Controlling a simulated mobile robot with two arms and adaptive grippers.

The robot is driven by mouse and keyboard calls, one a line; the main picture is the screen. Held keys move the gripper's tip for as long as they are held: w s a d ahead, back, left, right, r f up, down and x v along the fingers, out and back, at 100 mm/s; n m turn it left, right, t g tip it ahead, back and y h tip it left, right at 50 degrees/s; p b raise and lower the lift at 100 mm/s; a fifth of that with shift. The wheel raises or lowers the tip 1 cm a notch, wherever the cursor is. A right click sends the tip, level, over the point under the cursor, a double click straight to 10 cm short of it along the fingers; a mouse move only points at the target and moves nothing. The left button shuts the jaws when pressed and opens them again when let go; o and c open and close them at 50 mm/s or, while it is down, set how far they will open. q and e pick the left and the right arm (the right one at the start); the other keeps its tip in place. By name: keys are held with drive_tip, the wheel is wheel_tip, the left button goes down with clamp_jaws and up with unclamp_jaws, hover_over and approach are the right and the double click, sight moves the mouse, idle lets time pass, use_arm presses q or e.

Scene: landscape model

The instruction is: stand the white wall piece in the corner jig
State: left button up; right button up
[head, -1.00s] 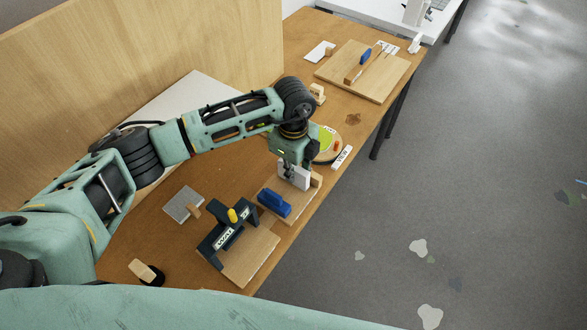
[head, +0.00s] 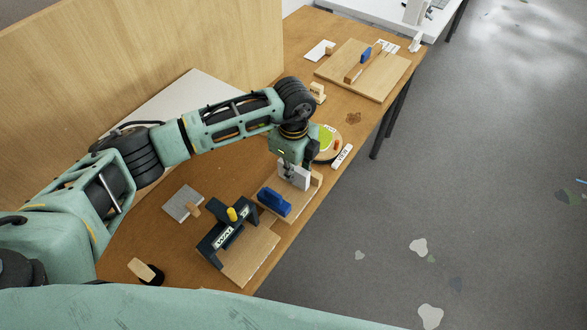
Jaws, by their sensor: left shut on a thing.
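The white wall piece (head: 298,176) is upright in my left gripper (head: 288,172), at the corner jig. The corner jig (head: 300,208) is a wooden board with a wooden block (head: 317,179) at its right and a blue clamp (head: 273,201) at its front left. The wall piece is just left of the wooden block. I cannot tell whether its lower edge touches the board. The gripper is shut on the wall piece and hides part of it. My right gripper is out of view.
A dark frame with a yellow knob (head: 232,214) stands on a board in front of the jig. A grey plate (head: 182,204) lies to the left. A round green item (head: 326,138) and a white labelled strip (head: 342,156) lie behind. The table's right edge is close.

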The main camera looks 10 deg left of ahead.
use_arm(q)
drive_tip(key=o, duration=0.8)
drive_tip(key=shift+o, duration=0.2)
drive_tip(key=shift+r+p, duration=2.6)
drive_tip(key=shift+r, duration=0.9)
drive_tip(key=shift+f, duration=0.1)
